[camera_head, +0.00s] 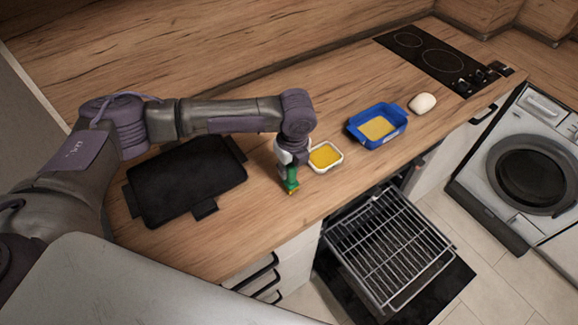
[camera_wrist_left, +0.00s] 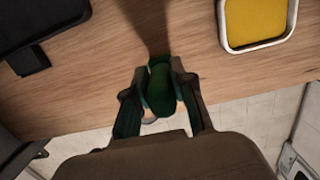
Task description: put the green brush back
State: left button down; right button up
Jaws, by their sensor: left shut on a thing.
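The green brush (camera_head: 291,180) is in my left gripper (camera_head: 286,165), which points down near the front edge of the worktop. In the left wrist view the brush (camera_wrist_left: 160,90) sits between the two fingers of my left gripper (camera_wrist_left: 160,85), which are shut on it. Its lower end looks close to the wood; I cannot tell whether it touches. A small white dish (camera_head: 340,163) with a yellow filling is just right of the gripper; it also shows in the left wrist view (camera_wrist_left: 226,36). My right gripper is not in view.
A black tray-like pan (camera_head: 187,178) lies to the left. A blue dish (camera_head: 362,140) with yellow contents and a pale rounded object (camera_head: 422,103) stand to the right, before the hob (camera_head: 440,60).

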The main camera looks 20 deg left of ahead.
pick_arm(q)
jog(key=shift+f, duration=0.6)
jog(key=c, duration=0.9)
grip_release()
jog(key=shift+r, duration=0.1)
